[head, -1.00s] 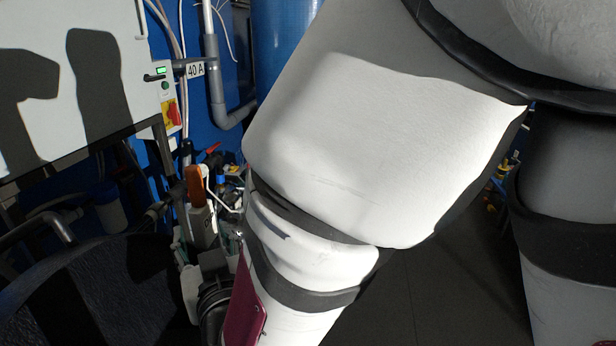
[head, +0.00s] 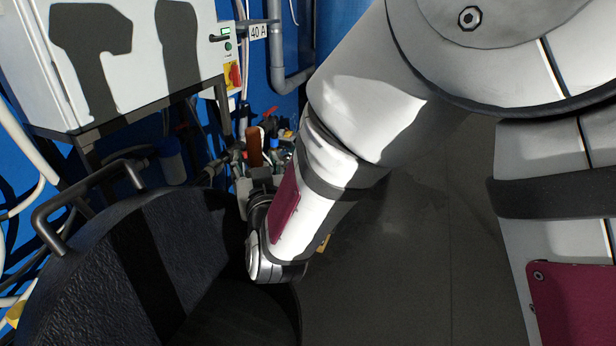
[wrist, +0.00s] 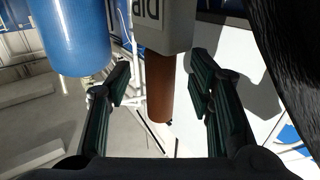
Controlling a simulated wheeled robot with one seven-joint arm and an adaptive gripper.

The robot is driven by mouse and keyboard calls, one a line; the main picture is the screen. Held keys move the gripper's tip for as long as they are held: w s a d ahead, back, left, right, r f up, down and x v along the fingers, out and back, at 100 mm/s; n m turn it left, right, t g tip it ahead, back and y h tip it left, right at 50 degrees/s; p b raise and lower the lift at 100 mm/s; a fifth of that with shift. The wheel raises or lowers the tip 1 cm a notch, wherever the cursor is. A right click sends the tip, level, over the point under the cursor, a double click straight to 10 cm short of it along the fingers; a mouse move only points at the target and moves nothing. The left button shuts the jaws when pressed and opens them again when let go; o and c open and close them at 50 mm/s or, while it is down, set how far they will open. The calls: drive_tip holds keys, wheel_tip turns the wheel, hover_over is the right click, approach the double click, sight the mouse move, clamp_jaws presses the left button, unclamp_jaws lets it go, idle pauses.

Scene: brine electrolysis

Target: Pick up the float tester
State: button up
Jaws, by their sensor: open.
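A brown cylindrical handle (wrist: 158,90) joins a grey block (wrist: 163,22) whose lettering reads like an upside-down "DIP" in the wrist view. I take this handle to be the float tester, though no label names it. It also shows in the head view (head: 254,147) as an upright brown grip. My gripper (wrist: 161,75) is open, with one dark finger on each side of the handle in the wrist view. Gaps show on both sides, and I see no contact. In the head view my wrist covers much of the gripper.
A white cabinet (head: 130,60) with a "40 A" label beside it stands on the left. A black drum-like vessel (head: 110,260) with a metal handle is at lower left. A blue cylinder (wrist: 75,35) is left of the gripper. Grey floor (head: 420,260) is open at right.

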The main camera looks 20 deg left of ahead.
drive_tip(key=shift+x, duration=1.5)
drive_tip(key=shift+r, duration=0.1)
drive_tip(key=shift+c, duration=0.6)
clamp_jaws()
